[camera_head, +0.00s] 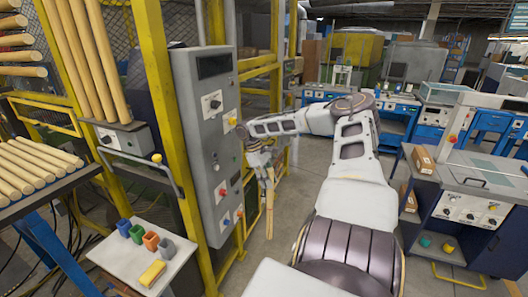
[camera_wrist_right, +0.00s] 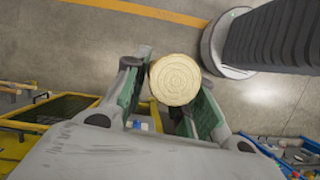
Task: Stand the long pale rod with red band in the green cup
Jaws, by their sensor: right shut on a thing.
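A long pale wooden rod (camera_head: 269,208) hangs nearly upright from my right gripper (camera_head: 265,166), in the middle of the head view. In the right wrist view, the round grained end of the rod (camera_wrist_right: 175,79) sits between the green-padded fingers of the right gripper (camera_wrist_right: 168,92). I cannot make out a red band on it. The green cup (camera_head: 137,235) stands on a small white table, between the blue and orange cups. The rod is well to the right of that table and apart from it. My left gripper is not in view.
The white table (camera_head: 122,263) also holds a blue cup (camera_head: 124,228), an orange cup (camera_head: 151,241), a grey cup (camera_head: 166,249) and a yellow block (camera_head: 152,273). A yellow post and a grey control cabinet (camera_head: 208,140) stand between the table and the rod. Open floor lies below the rod.

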